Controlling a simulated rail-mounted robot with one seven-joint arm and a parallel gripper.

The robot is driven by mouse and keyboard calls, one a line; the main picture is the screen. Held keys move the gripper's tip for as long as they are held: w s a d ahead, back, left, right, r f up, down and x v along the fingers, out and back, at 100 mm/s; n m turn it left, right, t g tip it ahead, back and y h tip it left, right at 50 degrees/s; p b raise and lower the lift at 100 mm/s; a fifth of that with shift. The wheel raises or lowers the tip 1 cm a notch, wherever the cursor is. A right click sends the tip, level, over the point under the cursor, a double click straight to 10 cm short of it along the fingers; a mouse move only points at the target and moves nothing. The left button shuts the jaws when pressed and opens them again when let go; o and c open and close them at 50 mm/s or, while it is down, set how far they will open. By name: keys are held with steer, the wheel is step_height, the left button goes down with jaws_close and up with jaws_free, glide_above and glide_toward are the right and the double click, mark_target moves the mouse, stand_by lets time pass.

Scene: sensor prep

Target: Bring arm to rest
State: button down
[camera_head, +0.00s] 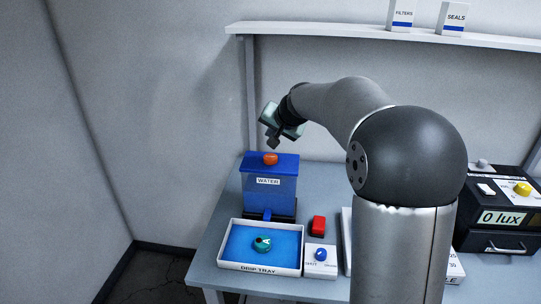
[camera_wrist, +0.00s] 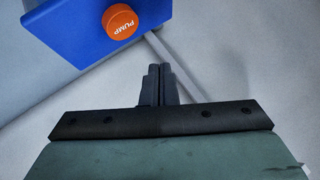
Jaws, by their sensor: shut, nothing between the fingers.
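My gripper (camera_head: 273,143) is raised above the blue water dispenser in the head view. In the wrist view its two dark fingers (camera_wrist: 158,76) are together with nothing between them. The orange pump button (camera_head: 270,159) sits on the dispenser's blue lid, just below the fingers in the head view. In the wrist view the button (camera_wrist: 120,22), marked PUMP, shows up and left of the fingertips, apart from them. The water dispenser (camera_head: 268,192) stands upright at the back left of the table. My arm is bent over toward the left.
In front of the dispenser lies a white drip tray (camera_head: 258,269) with a blue floor and a teal item (camera_head: 262,243). A red block (camera_head: 318,225) and a blue knob (camera_head: 320,254) are right of it. A black lux box (camera_head: 500,215) stands right. A shelf (camera_head: 330,32) runs along the wall.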

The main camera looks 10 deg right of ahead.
stand_by(0.4)
steer(key=s+f+n+g+h, duration=0.1)
steer(key=s+f, duration=0.3)
steer(key=s, duration=1)
steer(key=s+f+n+g, duration=0.2)
steer(key=s+f+g, duration=0.2)
steer(key=s, duration=1)
steer(key=s+f+n+g+h, duration=0.1)
steer(key=s+f, duration=0.5)
steer(key=s, duration=0.8)
steer(key=shift+a+n+g+h, duration=0.2)
steer(key=shift+n+g+h, duration=0.1)
steer(key=shift+n+g, duration=0.65)
steer(key=shift+w, duration=0.1)
step_height(320, 180, down, 28)
steer(key=g+b, duration=0.1)
steer(key=b, duration=2.5)
steer(key=shift+f, duration=0.2)
steer(key=shift+g, duration=0.25)
